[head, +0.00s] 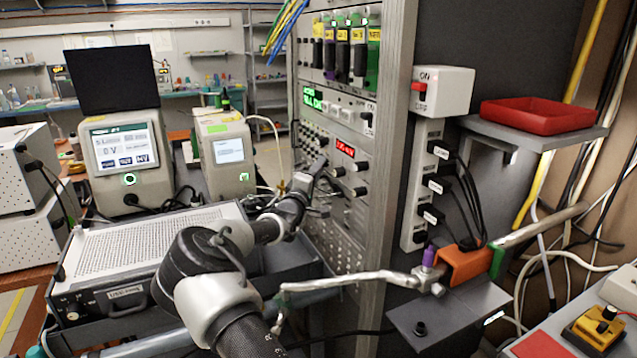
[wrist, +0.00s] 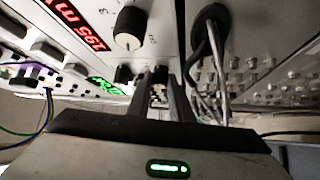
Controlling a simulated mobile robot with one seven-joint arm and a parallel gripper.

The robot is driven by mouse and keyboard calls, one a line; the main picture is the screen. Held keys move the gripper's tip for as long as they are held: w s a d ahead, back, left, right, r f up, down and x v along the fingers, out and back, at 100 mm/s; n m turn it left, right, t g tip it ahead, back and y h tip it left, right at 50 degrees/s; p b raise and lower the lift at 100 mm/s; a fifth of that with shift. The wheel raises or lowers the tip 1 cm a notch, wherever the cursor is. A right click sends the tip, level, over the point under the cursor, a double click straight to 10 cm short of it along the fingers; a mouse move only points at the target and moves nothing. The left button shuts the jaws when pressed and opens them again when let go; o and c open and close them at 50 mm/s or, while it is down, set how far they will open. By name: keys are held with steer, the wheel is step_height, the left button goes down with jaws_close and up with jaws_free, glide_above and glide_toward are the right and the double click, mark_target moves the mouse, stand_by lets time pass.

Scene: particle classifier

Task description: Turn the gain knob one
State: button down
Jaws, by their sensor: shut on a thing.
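The rack's module panel (head: 352,208) stands at the centre of the head view, with a red digital display (head: 345,148) and several black knobs. The display also shows in the wrist view (wrist: 75,25). My gripper (head: 318,180) is at the panel's left side, below the display. In the wrist view my gripper's two fingers (wrist: 160,82) reach the panel and close on a small black knob (wrist: 160,74), mostly hidden between the tips. A larger black knob with a pale face (wrist: 128,38) is just beyond, apart from the fingers. I cannot read which knob is gain one.
Black and white cables (wrist: 212,60) hang close to the right of my fingers in the wrist view. A perforated grey unit (head: 150,245) lies under my arm. A metal pipe with a valve (head: 350,280) and a power strip (head: 425,185) are right of it.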

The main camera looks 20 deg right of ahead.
steer(key=shift+m+h+b, duration=0.3)
steer(key=shift+m+b, duration=0.1)
steer(key=shift+b, duration=0.05)
steer(key=c, duration=1.6)
jaws_free()
steer(key=shift+a, duration=0.1)
steer(key=p+v, duration=0.1)
steer(key=v, duration=1.6)
steer(key=shift+s+f, duration=0.1)
steer(key=shift+s, duration=0.1)
